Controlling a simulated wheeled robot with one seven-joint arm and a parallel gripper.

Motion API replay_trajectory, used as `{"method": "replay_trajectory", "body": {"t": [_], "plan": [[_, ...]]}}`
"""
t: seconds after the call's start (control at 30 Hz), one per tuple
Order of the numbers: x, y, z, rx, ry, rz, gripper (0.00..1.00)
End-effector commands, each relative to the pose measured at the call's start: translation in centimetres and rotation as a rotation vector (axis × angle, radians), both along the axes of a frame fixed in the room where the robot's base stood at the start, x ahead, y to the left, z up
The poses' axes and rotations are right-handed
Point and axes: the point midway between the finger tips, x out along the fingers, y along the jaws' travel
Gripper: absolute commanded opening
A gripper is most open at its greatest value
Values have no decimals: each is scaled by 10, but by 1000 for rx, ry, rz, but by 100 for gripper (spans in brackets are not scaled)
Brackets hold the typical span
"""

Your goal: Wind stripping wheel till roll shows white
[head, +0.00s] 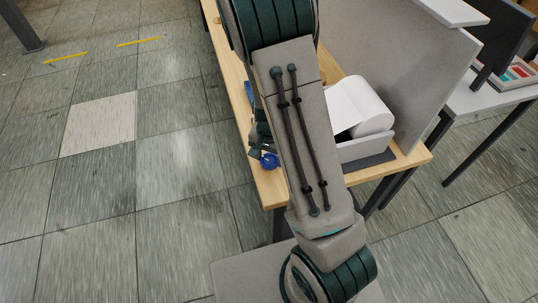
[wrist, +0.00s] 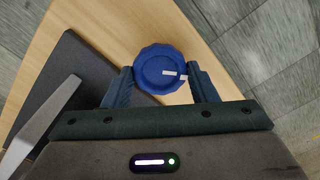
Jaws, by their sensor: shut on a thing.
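The stripping wheel (wrist: 160,68) is a blue knob with a scalloped edge and white marks on its face. In the wrist view it sits between the two fingers of my gripper (wrist: 160,85), which is shut on it. In the head view the blue wheel (head: 269,161) shows at the left edge of the wooden table, beside my arm. The roll (head: 360,106) is a white paper roll in a light grey unit on the table, with a white sheet coming off it. Its visible surface is white. My arm hides part of the unit and most of my gripper.
The wooden table (head: 408,161) carries the unit. A grey panel (head: 425,75) stands behind it. A second table (head: 490,97) with colour samples is at the right. Tiled floor (head: 175,150) at the left is clear.

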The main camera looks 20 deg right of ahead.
Motion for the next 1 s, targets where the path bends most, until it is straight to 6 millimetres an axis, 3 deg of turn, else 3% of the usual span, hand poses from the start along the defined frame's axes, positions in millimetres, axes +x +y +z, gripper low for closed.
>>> {"method": "replay_trajectory", "body": {"t": [0.67, 0.7, 0.77, 1.0], "plan": [[1, 0, 1, 0, -3, -64, 30], [1, 0, 1, 0, -3, -64, 61], [1, 0, 1, 0, -3, -64, 74], [0, 0, 0, 0, -1, -63, 74]]}}
